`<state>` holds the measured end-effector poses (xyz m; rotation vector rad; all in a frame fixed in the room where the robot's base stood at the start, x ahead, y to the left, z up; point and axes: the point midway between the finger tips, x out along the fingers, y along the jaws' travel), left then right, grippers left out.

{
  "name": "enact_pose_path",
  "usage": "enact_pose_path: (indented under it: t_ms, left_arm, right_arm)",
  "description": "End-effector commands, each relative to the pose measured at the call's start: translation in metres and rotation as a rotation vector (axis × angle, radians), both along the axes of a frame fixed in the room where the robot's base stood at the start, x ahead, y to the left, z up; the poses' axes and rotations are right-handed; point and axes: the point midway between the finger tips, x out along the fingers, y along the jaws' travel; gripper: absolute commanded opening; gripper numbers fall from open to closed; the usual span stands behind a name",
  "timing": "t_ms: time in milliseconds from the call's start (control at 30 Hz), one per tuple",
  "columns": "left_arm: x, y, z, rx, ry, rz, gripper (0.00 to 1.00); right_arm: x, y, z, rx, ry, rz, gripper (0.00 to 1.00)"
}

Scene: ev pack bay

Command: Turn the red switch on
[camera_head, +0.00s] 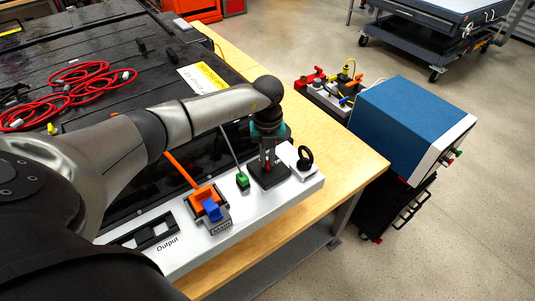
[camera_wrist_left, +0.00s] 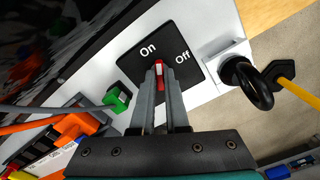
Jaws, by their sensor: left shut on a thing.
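The red switch (camera_wrist_left: 159,68) stands on a black plate (camera_wrist_left: 190,66) marked "On" on the left and "Off" on the right in the left wrist view. My left gripper (camera_wrist_left: 160,82) is shut on the switch, with its grey fingers on either side of it. Much of the switch is hidden between the fingers, and I cannot tell which way it leans. In the head view my left gripper (camera_head: 268,160) points down over the black plate (camera_head: 264,178) near the right end of the white panel (camera_head: 172,262). My right gripper is not in view.
A green connector (camera_head: 242,180) and an orange-and-blue plug (camera_head: 208,203) sit left of the switch. A black ring (camera_head: 305,157) stands close on its right. Red cables (camera_head: 75,88) lie on the black pack. A blue-topped cabinet (camera_head: 412,122) stands beyond the wooden bench (camera_head: 345,165).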

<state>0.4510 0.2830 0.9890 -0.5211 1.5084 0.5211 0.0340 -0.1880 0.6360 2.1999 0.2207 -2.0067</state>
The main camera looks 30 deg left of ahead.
Motion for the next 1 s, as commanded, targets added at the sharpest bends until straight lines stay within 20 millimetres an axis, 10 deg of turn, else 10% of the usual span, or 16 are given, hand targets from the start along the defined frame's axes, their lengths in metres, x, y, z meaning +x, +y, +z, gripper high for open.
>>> enact_pose_path:
  t_ms: [1000]
  left_arm:
    - [0.001, 0.001, 0.001, 0.001, -0.004, 0.537, 0.0]
  right_arm:
    - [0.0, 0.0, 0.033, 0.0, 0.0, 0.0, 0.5]
